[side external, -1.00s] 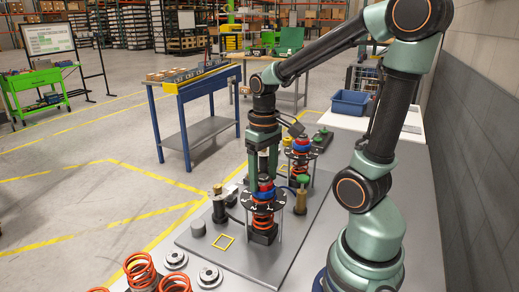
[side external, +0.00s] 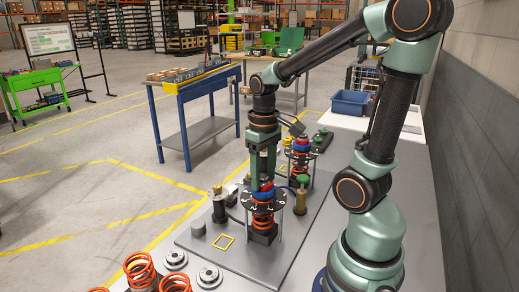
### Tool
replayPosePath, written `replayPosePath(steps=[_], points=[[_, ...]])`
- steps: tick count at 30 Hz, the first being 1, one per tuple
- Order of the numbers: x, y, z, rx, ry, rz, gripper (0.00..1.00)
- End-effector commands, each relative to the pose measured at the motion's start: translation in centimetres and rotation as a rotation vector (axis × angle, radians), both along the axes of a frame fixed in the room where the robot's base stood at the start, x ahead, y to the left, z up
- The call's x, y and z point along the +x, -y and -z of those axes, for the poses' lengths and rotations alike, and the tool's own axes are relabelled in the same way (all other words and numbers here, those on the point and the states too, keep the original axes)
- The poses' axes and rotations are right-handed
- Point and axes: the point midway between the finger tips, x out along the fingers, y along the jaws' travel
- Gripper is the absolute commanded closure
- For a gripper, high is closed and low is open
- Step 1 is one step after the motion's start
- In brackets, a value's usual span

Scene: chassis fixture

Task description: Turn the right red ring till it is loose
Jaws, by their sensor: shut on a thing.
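Two spring fixtures stand on the grey base plate (side external: 205,247), each with a black disc on top and an orange spring below. On the nearer one, a red ring (side external: 265,185) sits above a blue collar (side external: 261,196) over the black disc (side external: 250,201). My gripper (side external: 264,181) points straight down and is shut on this nearer red ring, hiding part of it. The farther fixture carries another red ring (side external: 302,141) above a blue collar (side external: 301,149), and my gripper is apart from it. The ring's threads cannot be seen.
A brass-coloured post with a green top (side external: 301,195) stands close right of the nearer fixture. A dark cylinder (side external: 219,208) stands to its left. Loose orange springs (side external: 140,270) and metal discs (side external: 209,277) lie at the front.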

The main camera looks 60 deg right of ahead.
Motion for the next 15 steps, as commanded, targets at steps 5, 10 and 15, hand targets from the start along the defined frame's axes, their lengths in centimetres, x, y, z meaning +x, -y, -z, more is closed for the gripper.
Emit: replayPosePath(steps=[5, 10, 15], points=[[0.00, 0.01, 0.00, 0.000, 0.000, -0.146, 1.00], [0.00, 0.01, 0.00, 0.000, 0.000, -0.287, 1.00], [0.00, 0.01, 0.00, 0.000, 0.000, -0.427, 1.00]])
